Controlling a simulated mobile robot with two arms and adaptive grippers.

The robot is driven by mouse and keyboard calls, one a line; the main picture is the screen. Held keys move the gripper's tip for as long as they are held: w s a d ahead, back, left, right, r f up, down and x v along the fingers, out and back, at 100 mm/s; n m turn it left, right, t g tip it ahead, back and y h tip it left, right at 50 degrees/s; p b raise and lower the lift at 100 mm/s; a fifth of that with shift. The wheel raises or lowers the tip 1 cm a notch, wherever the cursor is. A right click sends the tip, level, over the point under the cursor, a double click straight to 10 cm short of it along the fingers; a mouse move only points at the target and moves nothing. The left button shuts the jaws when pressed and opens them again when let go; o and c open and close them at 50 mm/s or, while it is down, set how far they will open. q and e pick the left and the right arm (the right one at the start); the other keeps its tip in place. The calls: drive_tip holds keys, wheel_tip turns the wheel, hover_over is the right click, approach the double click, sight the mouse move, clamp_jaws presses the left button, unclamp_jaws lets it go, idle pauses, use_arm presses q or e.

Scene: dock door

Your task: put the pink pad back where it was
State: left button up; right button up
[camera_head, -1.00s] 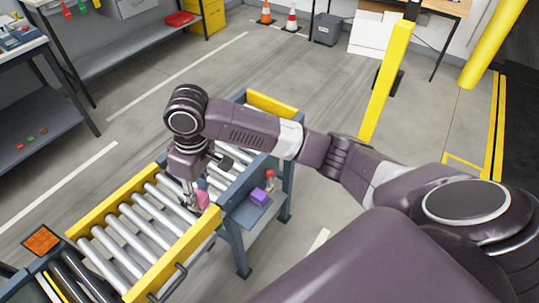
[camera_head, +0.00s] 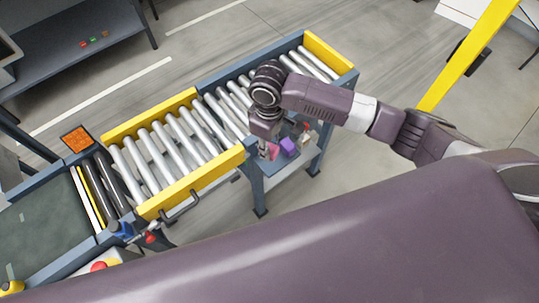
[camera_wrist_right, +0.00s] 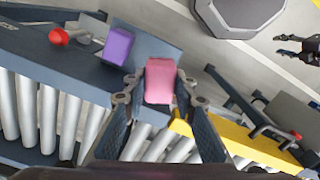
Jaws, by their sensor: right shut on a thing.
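The pink pad (camera_head: 272,152) is in my right gripper (camera_head: 267,149), at the near side of the roller conveyor. In the right wrist view the pink pad (camera_wrist_right: 160,78) sits between the two fingertips of my right gripper (camera_wrist_right: 160,92), which are shut on it. It is beside the grey side shelf (camera_head: 271,176) and left of a purple block (camera_head: 289,145) in the head view. I cannot tell whether the pad touches the shelf. A dark shape like my left gripper (camera_wrist_right: 297,48) shows small at the wrist view's right edge; its jaws are unclear.
A red knob (camera_wrist_right: 59,37) stands near the purple block (camera_wrist_right: 117,46) on the side shelf. The conveyor has metal rollers (camera_head: 165,150) and yellow rails (camera_head: 190,187). An orange-topped box (camera_head: 77,139) stands at its left. A yellow post (camera_head: 465,60) rises at the right.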

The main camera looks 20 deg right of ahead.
drive_tip(key=shift+f, duration=3.05)
drive_tip(key=o, duration=1)
drive_tip(key=shift+f, duration=0.1)
wheel_tip(320, 180, up, 12)
drive_tip(key=shift+r+b, duration=0.15)
drive_tip(key=shift+b, duration=0.3)
